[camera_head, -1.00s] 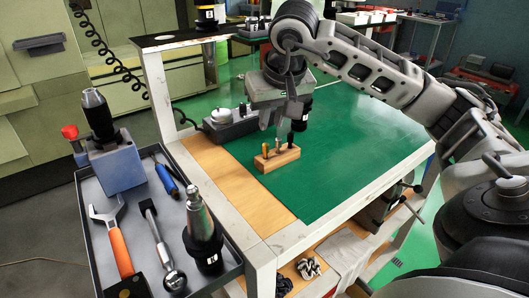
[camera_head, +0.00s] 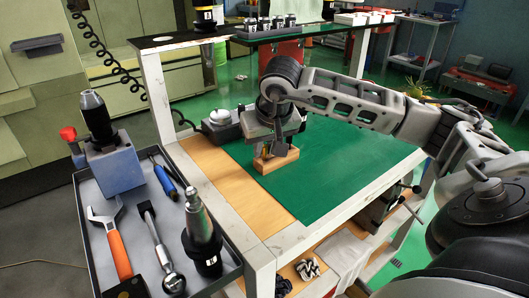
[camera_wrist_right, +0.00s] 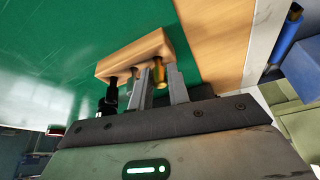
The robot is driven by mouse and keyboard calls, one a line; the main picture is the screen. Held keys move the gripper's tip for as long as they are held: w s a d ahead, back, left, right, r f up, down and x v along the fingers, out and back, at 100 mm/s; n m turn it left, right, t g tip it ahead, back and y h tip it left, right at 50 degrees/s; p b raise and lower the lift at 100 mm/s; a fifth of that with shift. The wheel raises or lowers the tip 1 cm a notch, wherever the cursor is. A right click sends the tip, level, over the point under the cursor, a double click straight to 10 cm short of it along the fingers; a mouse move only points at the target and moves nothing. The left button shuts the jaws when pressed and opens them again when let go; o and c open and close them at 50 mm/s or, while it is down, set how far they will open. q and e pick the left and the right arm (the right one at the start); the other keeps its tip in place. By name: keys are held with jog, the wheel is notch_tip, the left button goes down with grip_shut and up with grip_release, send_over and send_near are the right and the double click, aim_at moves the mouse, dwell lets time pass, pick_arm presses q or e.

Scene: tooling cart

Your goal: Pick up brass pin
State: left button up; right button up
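The brass pin (camera_wrist_right: 160,76) stands in a light wooden block (camera_wrist_right: 150,50), at the block's near side in the right wrist view. The block also shows in the head view (camera_head: 277,162), on the green bench top; there my right gripper (camera_head: 270,148) mostly hides the pins. In the right wrist view, the two fingers of my right gripper (camera_wrist_right: 160,84) stand apart with the brass pin between them. I cannot tell whether they touch it. A black pin (camera_wrist_right: 110,92) stands in the block beside the fingers. My left gripper is not in view.
A tool tray (camera_head: 178,245) with a wrench, ratchet and tool holders is at the front left. A grey device with a white knob (camera_head: 220,118) is just left of the gripper. The green mat (camera_head: 340,175) to the right is clear.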

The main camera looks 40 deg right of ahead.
grip_shut()
jog(key=shift+r, duration=0.6)
jog(key=s+a+r+p, duration=0.1)
jog(key=s+a+r, duration=0.1)
jog(key=a+r, duration=0.4)
jog(key=s+a+r, duration=0.3)
jog(key=a+r, duration=0.2)
jog(key=a, duration=0.2)
jog(key=shift+s+r+p, duration=0.35)
jog(key=shift+r+p, duration=0.05)
